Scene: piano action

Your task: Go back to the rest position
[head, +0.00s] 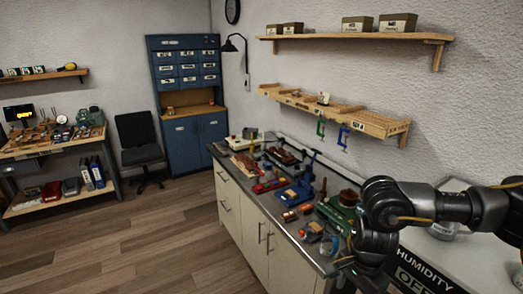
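My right arm (415,205) comes in from the right edge over the near right end of the workbench (285,243). It bends downward at the joint near the bench, and its dark lower part (368,268) reaches the bottom of the picture. I cannot make out the fingers of my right gripper there, nor whether they hold anything. My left arm and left gripper are not in view.
The workbench carries a blue press-like tool (290,194), a green machine (338,212), a red tool (268,186) and small parts. A sign (418,277) reading "HUMIDITY OFF" is lower right. A chair (139,140) stands left of a blue cabinet (195,132). The left floor is clear.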

